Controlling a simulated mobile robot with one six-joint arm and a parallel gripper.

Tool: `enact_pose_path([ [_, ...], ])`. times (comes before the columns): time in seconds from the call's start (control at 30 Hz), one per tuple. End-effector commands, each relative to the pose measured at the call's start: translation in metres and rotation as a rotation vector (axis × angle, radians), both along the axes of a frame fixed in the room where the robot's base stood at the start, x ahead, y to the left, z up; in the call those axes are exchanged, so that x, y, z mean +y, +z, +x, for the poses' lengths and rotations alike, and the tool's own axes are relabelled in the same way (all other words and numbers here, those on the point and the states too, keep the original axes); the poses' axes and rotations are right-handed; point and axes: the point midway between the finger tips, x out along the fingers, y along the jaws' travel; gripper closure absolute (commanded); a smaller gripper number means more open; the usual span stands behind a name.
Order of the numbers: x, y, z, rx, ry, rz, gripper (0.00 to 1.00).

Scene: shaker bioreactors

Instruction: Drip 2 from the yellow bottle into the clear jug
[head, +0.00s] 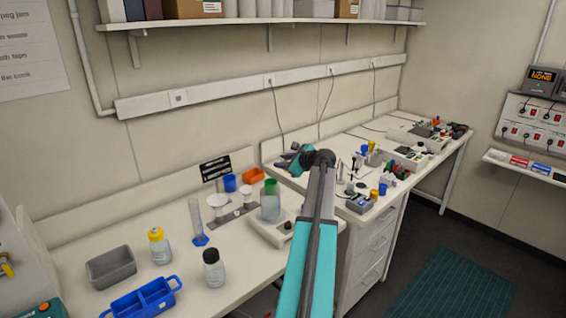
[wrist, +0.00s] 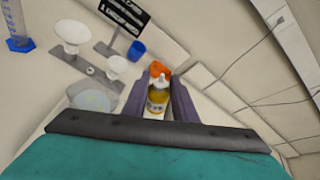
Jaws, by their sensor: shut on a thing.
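My gripper (wrist: 156,103) is shut on a small bottle with a yellow body and pale top, the yellow bottle (wrist: 157,98), seen in the wrist view. In the head view my gripper (head: 290,160) is at the far end of my arm, and I cannot make out the held bottle there. The clear jug (head: 269,208) stands on a white balance, left of my arm, with green at its top. A clear rounded vessel, apparently this jug, shows in the wrist view (wrist: 91,98), left of the held bottle and apart from it.
A blue cup (head: 230,182) and an orange bin (head: 252,176) stand behind the jug. White funnels in a stand (head: 222,222) and a measuring cylinder (head: 197,220) are to its left. A yellow-capped bottle (head: 160,250), a black-capped bottle (head: 213,272) and a blue carrier (head: 140,301) stand nearer.

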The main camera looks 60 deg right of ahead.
Motion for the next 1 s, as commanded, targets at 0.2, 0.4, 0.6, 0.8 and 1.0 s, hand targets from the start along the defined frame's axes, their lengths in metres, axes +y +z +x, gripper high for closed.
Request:
enact_pose_path([
  [0.2,0.0008,-0.0009,0.0004,-0.030,0.000,0.089,0.93],
  [0.4,0.0021,-0.0010,0.0005,-0.037,-0.001,0.111,0.93],
  [0.6,0.0021,-0.0010,0.0006,-0.037,0.000,0.111,0.93],
  [0.8,0.0023,-0.0015,0.0009,-0.051,0.000,0.154,0.93],
  [1.0,0.0039,-0.0021,0.0015,-0.081,-0.001,0.243,0.93],
])
